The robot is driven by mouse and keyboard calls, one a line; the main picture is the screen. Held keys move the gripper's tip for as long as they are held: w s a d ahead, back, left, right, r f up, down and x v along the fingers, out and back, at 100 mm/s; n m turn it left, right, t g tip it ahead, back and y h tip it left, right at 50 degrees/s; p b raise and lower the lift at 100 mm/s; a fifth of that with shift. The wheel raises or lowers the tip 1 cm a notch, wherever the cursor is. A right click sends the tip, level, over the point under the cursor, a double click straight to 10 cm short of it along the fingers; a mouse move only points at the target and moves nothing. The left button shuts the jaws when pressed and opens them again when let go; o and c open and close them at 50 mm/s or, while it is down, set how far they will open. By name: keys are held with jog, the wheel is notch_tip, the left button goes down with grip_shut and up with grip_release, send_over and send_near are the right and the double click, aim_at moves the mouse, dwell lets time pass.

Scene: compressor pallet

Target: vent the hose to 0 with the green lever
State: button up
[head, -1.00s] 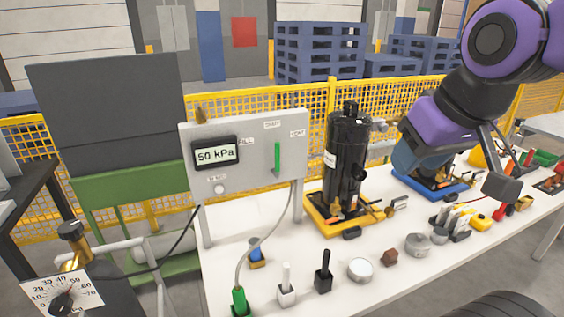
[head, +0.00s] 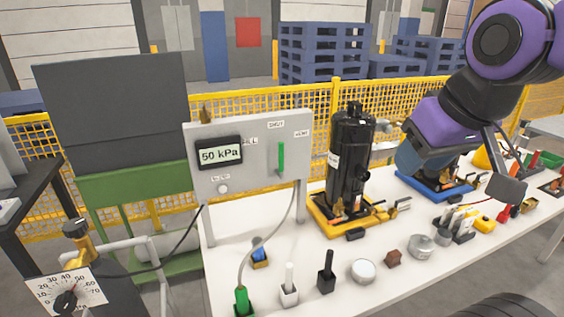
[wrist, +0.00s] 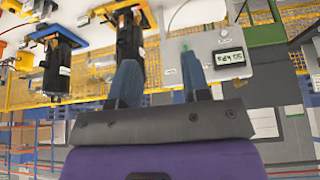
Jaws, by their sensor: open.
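The green lever (head: 281,158) stands upright on the grey panel (head: 232,178), its handle up toward the SHUT label (head: 276,125). The VENT label (head: 301,133) is to its right. The panel display (head: 219,154) reads 50 kPa. A grey hose (head: 266,235) runs from the panel down to a green-ended fitting (head: 242,300) on the table. In the wrist view my gripper (wrist: 160,82) is open, with two blue fingers apart and nothing between them. The panel shows upside down beyond the fingers, and the right finger partly covers the lever area.
A black cylinder (head: 350,160) on a yellow base stands right of the panel; another unit on a blue base (head: 437,187) is farther right. Small parts line the white table (head: 345,300). A dial gauge (head: 68,292) is at the lower left. A yellow mesh fence (head: 300,100) stands behind.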

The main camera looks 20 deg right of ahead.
jog(key=w+f+t, duration=0.3)
jog(key=w, duration=1)
jog(key=w+f+t, duration=0.3)
jog(key=w+f, duration=0.1)
jog(key=w, duration=1)
jog(key=n+t+y, duration=0.2)
jog(key=t, duration=0.1)
send_near(282, 152)
jog(key=s+d+r, duration=0.2)
jog(key=d+r, duration=0.2)
notch_tip(282, 152, down, 7)
jog(key=w+a+n+t+y, duration=0.1)
jog(key=w+a+t+y, duration=0.1)
jog(key=t+y, duration=0.1)
jog(key=x, duration=1.1)
jog(key=shift+s+a+f, duration=0.1)
jog(key=shift+a, duration=0.05)
grip_shut()
